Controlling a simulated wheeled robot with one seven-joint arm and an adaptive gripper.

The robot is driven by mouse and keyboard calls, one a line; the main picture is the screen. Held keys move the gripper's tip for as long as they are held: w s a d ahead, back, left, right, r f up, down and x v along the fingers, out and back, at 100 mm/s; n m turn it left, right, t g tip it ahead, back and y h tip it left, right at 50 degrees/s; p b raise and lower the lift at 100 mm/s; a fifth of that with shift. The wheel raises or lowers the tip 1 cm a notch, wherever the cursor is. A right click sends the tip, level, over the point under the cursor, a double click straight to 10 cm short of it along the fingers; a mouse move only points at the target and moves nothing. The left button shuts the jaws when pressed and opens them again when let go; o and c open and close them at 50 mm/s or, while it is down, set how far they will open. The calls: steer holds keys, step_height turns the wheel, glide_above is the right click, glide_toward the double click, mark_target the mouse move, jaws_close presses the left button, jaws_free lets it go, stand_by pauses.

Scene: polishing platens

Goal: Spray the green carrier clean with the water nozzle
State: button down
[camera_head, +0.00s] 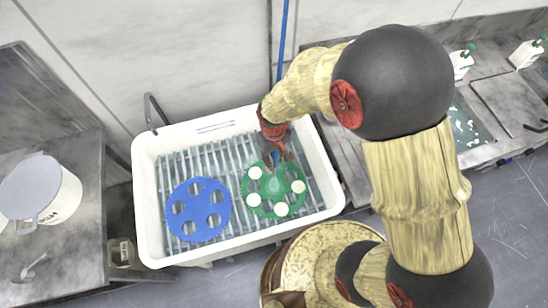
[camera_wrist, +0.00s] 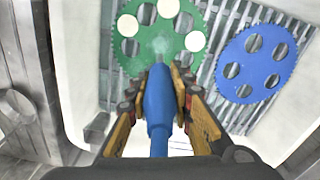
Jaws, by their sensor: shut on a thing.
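The green carrier (camera_head: 267,207) lies flat on the slatted rack in the white basin; it is a toothed disc with several round holes, some filled with white discs. It also shows at the top of the wrist view (camera_wrist: 138,52). My gripper (camera_head: 277,156) is over the carrier's far edge, shut on the blue water nozzle (camera_wrist: 158,105). The nozzle points at the carrier, and a pale, misty patch shows on the carrier in front of its tip. In the head view, the nozzle is mostly hidden by my gripper.
A blue carrier (camera_head: 197,209) lies on the rack, left of the green one. The white basin (camera_head: 148,215) has raised walls. A white bucket (camera_head: 58,196) stands on the left bench. A blue hose (camera_head: 284,30) hangs behind the basin. White bottles (camera_head: 461,62) stand at the right.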

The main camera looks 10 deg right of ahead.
steer(key=s+a, duration=0.5)
steer(key=a, duration=0.4)
stand_by(0.8)
steer(key=shift+s+d, duration=0.1)
stand_by(0.6)
steer(key=s+d+p, duration=0.2)
steer(key=s+d, duration=0.3)
steer(key=d, duration=0.6)
stand_by(0.7)
steer(key=shift+w, duration=0.1)
stand_by(0.7)
steer(key=w+d, duration=0.8)
steer(key=w, duration=0.1)
stand_by(1.0)
stand_by(0.7)
